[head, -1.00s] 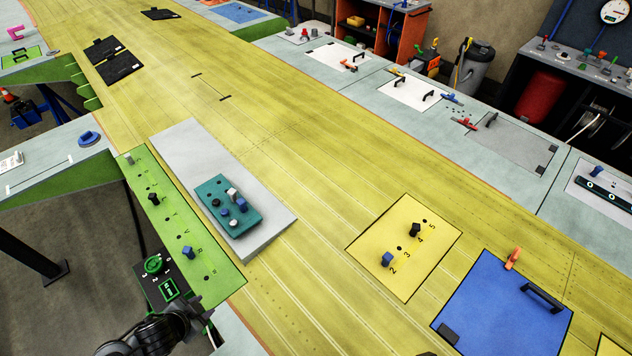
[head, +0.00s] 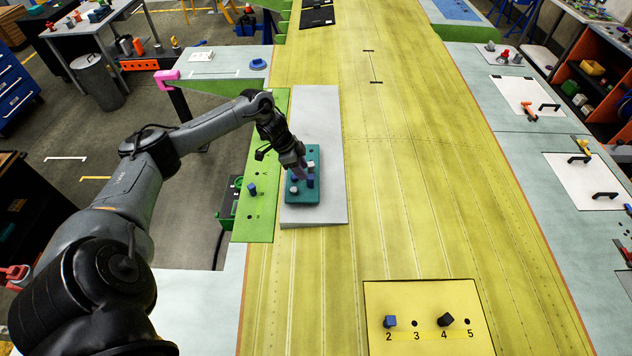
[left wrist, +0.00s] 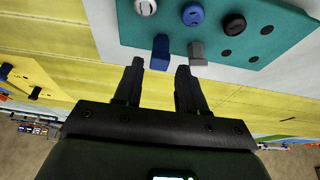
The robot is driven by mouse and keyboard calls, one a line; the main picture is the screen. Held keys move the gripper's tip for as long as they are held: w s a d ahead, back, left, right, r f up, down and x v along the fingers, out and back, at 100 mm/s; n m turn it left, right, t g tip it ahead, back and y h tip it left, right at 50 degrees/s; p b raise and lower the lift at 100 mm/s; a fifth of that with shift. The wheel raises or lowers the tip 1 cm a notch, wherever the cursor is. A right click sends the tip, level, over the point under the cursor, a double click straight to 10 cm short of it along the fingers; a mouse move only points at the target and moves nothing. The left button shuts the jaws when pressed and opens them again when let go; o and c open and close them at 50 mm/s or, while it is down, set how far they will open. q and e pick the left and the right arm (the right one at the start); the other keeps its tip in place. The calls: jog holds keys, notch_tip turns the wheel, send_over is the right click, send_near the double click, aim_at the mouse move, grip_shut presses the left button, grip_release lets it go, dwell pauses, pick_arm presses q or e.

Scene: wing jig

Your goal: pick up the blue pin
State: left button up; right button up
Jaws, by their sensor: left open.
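A teal block (head: 303,200) on a grey plate holds several pins. In the left wrist view the block (left wrist: 275,47) carries a blue square-headed pin (left wrist: 160,52), a grey square-headed pin (left wrist: 197,53), and round white, blue (left wrist: 193,15) and black ones. My left gripper (head: 298,165) is over the block and partly hides its pins in the head view. In the left wrist view the gripper (left wrist: 158,78) is open and empty. The blue square-headed pin is just beyond and between its fingertips; the grey pin is near the right fingertip. My right gripper is not in view.
A green strip (head: 262,215) with a blue pin (head: 252,189) lies left of the grey plate (head: 325,130). A yellow panel (head: 425,295) at the front right holds a blue pin (head: 389,321) and a black pin (head: 446,319). The yellow wing surface between is clear.

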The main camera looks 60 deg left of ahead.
aim_at(310, 178)
pick_arm(q)
jog(key=shift+x, duration=0.85)
jog(key=b+x, duration=0.5)
jog(key=b, duration=0.1)
jog(key=shift+w, duration=0.2)
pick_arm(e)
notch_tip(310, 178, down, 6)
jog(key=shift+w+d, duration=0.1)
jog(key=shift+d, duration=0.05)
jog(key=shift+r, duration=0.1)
pick_arm(q)
jog(key=c, duration=0.7)
jog(key=shift+c, duration=0.2)
jog(key=shift+r, duration=0.25)
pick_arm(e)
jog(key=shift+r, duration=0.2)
